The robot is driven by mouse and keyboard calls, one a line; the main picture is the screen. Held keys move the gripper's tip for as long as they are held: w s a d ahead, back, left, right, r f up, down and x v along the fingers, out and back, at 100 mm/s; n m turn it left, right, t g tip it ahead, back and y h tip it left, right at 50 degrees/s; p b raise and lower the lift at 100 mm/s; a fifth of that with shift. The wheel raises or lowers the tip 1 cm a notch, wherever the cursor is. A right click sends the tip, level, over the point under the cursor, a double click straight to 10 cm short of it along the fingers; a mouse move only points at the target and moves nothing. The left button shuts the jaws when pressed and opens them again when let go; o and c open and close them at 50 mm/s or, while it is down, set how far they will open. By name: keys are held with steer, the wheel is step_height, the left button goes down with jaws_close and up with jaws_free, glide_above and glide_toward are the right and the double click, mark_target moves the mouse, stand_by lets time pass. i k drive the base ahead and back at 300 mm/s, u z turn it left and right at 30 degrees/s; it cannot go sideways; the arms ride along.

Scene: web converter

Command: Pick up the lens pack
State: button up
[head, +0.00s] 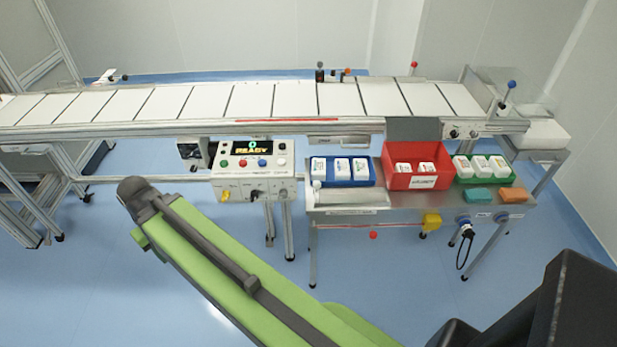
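Small white packs lie in containers on the steel side table (345,220); I cannot tell which one is the lens pack. Three white packs (340,168) stand in the blue tray (350,184). Two white packs (426,168) lie low in the red bin (418,182), which has a raised grey lid. Three white packs (480,165) stand in the green tray (492,182). My green arm crosses the lower middle, well short of the table. No gripper fingers can be made out; a dark part of my body fills the lower right.
A long conveyor (240,100) with white panels runs behind the table. A control box (253,172) with a lit display stands left of the trays. Teal (478,196) and orange (513,195) blocks lie at the table's front right. The blue floor before the table is clear.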

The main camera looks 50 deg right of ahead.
mark_target(318, 165)
steer(key=z, duration=0.3)
steer(key=i, duration=1)
steer(key=u, duration=0.25)
